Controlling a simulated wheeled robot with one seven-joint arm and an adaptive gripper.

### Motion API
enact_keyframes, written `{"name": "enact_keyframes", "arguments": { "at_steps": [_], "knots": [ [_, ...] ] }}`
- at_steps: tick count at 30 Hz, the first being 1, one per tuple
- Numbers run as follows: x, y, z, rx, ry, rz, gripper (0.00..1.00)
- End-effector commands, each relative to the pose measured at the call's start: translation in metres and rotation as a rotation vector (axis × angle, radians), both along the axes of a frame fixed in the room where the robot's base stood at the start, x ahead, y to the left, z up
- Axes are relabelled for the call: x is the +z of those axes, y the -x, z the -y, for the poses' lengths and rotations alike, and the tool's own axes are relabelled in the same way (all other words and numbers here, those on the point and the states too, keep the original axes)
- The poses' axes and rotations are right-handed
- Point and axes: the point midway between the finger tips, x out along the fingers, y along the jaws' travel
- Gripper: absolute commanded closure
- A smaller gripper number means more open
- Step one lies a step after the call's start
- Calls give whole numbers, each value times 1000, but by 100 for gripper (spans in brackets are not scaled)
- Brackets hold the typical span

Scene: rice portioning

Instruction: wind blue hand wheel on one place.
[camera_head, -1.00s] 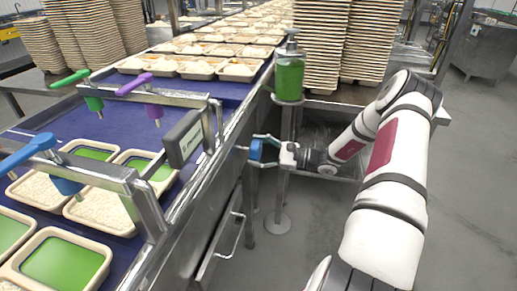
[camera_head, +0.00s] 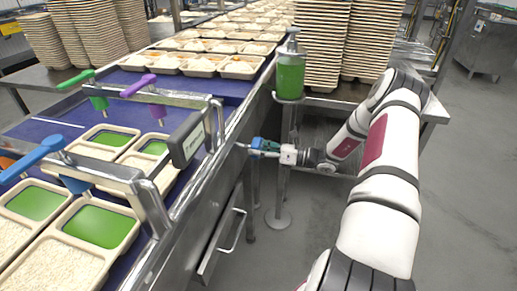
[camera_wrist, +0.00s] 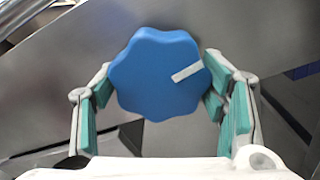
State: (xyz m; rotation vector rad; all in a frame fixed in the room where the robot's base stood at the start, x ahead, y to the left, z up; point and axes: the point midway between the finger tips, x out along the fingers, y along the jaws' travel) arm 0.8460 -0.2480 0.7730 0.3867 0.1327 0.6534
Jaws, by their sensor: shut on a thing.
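The blue hand wheel (camera_wrist: 150,85) is a lobed knob with a pale bar mark, in the middle of the wrist view. The bar lies right of the wheel's centre and slopes up to the right. My gripper (camera_wrist: 160,82) is shut on the wheel, with teal-padded fingers against its left and right sides. In the head view my gripper (camera_head: 264,149) is at the side of the conveyor frame, where the wheel shows only as a small blue patch between the fingers.
Trays (camera_head: 105,225) with rice and green areas lie on the blue belt. Blue (camera_head: 35,155), purple (camera_head: 136,84) and green (camera_head: 76,78) handles stand above it. A green-filled dispenser (camera_head: 290,75) stands above my gripper. Stacked trays (camera_head: 320,45) are behind.

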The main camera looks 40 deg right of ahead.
Motion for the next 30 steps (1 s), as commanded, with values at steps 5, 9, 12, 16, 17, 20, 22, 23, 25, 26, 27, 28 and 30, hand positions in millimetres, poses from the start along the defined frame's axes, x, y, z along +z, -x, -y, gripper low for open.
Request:
{"name": "enact_keyframes", "arguments": {
  "at_steps": [5, 9, 12, 16, 17, 20, 22, 23, 25, 26, 27, 28, 30],
  "knots": [
    [-2, 2, 1, -1, -75, -65, 62],
    [-2, 2, 1, -2, -114, -96, 62],
    [-2, 2, 1, -2, -132, -109, 62],
    [-2, 2, 1, -2, -144, -119, 62],
    [-2, 2, 1, -2, -146, -120, 62],
    [-2, 2, 1, -1, -148, -121, 62],
    [-2, 2, 1, -1, -148, -121, 62],
    [-2, 2, 1, -1, -148, -121, 62],
    [-2, 2, 1, -1, -148, -121, 62],
    [-2, 2, 1, -1, -148, -121, 62],
    [-2, 2, 0, -1, -147, -121, 62],
    [-2, 2, 1, -1, -147, -121, 32],
    [-2, 2, 0, -1, -147, -121, 16]
  ]
}}
